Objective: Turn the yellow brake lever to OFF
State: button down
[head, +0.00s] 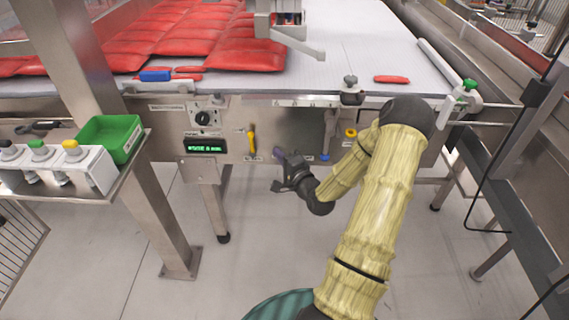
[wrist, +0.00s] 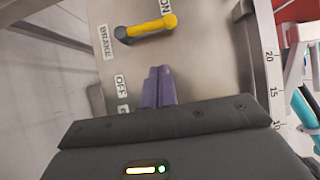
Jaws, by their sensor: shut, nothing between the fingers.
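The yellow brake lever (head: 251,139) is on the steel front panel under the conveyor, just left of my gripper (head: 282,156) in the head view. In the wrist view the lever (wrist: 150,28) lies across the upper part, from a dark pivot at its left to a yellow knob near the ON label (wrist: 165,6). The BRAKE label (wrist: 104,42) is left of the pivot and the OFF label (wrist: 120,85) is below it. My gripper's purple fingers (wrist: 158,85) are shut and empty. They are apart from the lever, with their tips below it in the wrist view.
A dial (head: 203,118) and a green display (head: 205,146) sit on the panel left of the lever. A yellow knob (head: 351,132) is to the right. Red packs (head: 190,35) lie on the white belt above. A side shelf holds a green bin (head: 110,137).

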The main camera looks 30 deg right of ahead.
aim_at(252, 143)
jog(key=w+a, duration=0.1)
jog(key=w, duration=0.3)
jog(key=w+a+b, duration=0.1)
jog(key=w, duration=0.1)
jog(key=shift+w+a, duration=0.35)
jog(key=shift+w, duration=0.05)
jog(key=shift+s, duration=0.1)
jog(key=shift+d, duration=0.1)
jog(key=shift+a+r+p, duration=0.1)
jog(key=shift+a+p, duration=0.15)
jog(key=shift+p, duration=0.1)
